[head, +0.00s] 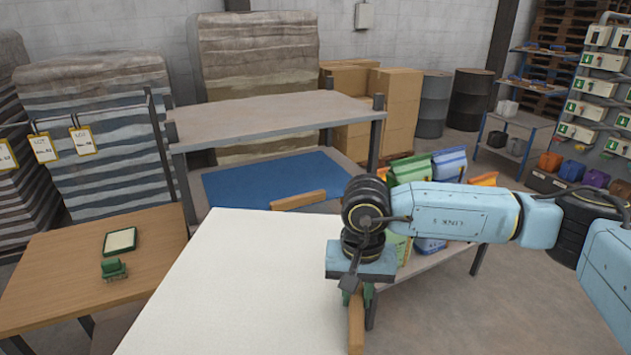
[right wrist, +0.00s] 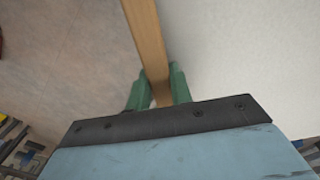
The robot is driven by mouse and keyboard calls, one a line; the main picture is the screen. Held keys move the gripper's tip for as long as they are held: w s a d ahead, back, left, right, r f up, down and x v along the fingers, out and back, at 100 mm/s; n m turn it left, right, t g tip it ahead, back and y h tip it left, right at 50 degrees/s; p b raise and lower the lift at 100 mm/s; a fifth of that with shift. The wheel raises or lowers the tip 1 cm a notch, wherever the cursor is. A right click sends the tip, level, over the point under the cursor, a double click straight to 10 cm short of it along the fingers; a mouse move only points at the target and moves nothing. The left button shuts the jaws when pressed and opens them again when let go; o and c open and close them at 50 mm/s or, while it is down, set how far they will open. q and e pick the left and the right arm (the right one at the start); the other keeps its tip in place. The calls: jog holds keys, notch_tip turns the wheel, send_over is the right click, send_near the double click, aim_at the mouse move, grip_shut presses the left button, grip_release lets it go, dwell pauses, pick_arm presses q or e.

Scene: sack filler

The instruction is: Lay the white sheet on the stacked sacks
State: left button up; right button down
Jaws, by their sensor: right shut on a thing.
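The white sheet (head: 235,280) is a flat, pale panel in the lower middle of the head view. A wooden bar (head: 356,330) runs along its right edge. My right gripper (head: 355,296) is shut on that bar; its green fingers sit on both sides of the bar (right wrist: 148,45) in the right wrist view, with the sheet (right wrist: 235,50) to the right. Another wooden bar (head: 298,200) shows by the sheet's far edge. Colourful sacks (head: 450,163) are grouped behind my right arm, which partly hides them. My left gripper is not in view.
A wooden table (head: 60,265) with a green-framed tablet and a small green object stands at left. A shelf (head: 270,112) with a blue mat (head: 270,180) below it stands behind the sheet. Wrapped pallet stacks (head: 255,60), boxes (head: 395,110) and drums (head: 470,98) stand farther back. Grey floor (head: 520,290) is clear at lower right.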

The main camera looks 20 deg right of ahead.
jog(key=s+a+f+n, duration=0.3)
jog(key=f+n, duration=0.2)
jog(key=f, duration=0.7)
jog(key=shift+a+f+n, duration=0.15)
jog(key=shift+a+n, duration=0.05)
jog(key=shift+n, duration=0.1)
jog(key=shift+d, duration=0.1)
